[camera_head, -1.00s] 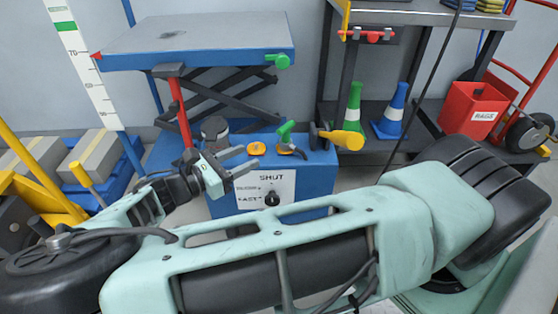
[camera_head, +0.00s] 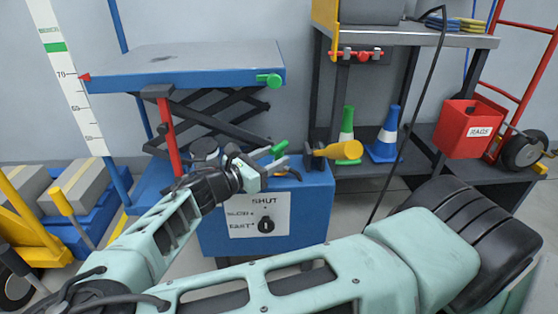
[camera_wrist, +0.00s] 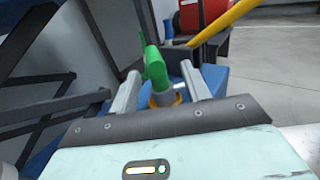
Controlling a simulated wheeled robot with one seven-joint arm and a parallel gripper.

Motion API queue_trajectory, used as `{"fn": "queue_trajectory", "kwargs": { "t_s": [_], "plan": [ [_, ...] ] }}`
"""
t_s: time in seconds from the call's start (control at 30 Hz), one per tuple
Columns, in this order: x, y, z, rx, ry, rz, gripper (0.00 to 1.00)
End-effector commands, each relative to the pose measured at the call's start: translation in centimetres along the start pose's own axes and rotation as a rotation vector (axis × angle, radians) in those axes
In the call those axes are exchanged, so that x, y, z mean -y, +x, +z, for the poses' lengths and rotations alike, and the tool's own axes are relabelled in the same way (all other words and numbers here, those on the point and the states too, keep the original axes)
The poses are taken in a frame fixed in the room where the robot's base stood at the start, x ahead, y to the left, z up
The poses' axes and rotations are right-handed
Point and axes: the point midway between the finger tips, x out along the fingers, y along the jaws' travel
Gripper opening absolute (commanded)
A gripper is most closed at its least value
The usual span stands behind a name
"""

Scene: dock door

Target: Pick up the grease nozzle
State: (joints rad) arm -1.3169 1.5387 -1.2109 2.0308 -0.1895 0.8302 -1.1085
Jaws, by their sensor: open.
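The grease nozzle, which I take to be the green angled piece (camera_head: 279,148) with a yellow-orange collar, stands on top of the blue box (camera_head: 310,200). In the wrist view the green nozzle (camera_wrist: 155,68) rises between the two grey fingers, its collar low between them. My gripper (camera_head: 276,158) is open around it, one finger on each side; I cannot tell whether either finger touches it. In the head view the fingers and wrist hide most of its lower part.
A dark round piece (camera_head: 205,149) stands behind my wrist. The blue lift table (camera_head: 185,68) overhangs behind. Green (camera_head: 347,122) and blue (camera_head: 390,120) cones stand on the shelf at right.

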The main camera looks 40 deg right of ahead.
Motion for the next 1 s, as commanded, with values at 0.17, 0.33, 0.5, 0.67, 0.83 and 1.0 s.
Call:
{"fn": "queue_trajectory", "kwargs": {
  "t_s": [0.17, 0.33, 0.5, 0.67, 0.83, 1.0],
  "plan": [
    [-0.3, 2.2, -1.0, 0.001, 0.003, -0.003, 0.47],
    [-0.4, 4.2, -0.8, 0.001, 0.001, -0.002, 0.47],
    [-0.4, 4.7, -0.5, 0.000, 0.001, -0.001, 0.47],
    [-0.4, 4.7, -0.5, 0.000, 0.001, 0.000, 0.42],
    [-0.4, 4.7, -0.5, 0.000, 0.001, 0.000, 0.00],
    [-0.4, 4.7, -0.5, 0.000, 0.001, 0.000, 0.00]
  ]
}}
